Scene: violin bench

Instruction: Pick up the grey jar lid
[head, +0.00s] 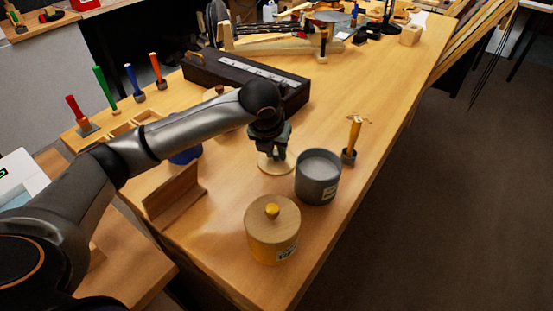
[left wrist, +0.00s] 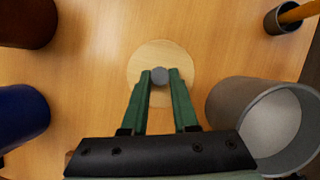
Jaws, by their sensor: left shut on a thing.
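The grey jar lid (left wrist: 161,50) is a pale round wooden disc with a small grey knob (left wrist: 160,74). It also shows in the head view (head: 268,169), on or just above the bench to the left of the grey jar; I cannot tell whether it touches the wood. My left gripper (head: 275,151) points down over it. In the left wrist view its green fingers (left wrist: 160,80) are shut on the knob at the lid's middle. The grey jar (head: 317,178) stands uncovered close by, at the right in the left wrist view (left wrist: 226,105). My right gripper is not in view.
A blue jar (head: 187,157) is partly behind my arm. A yellow-handled tool in a holder (head: 354,137) is right of the grey jar.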

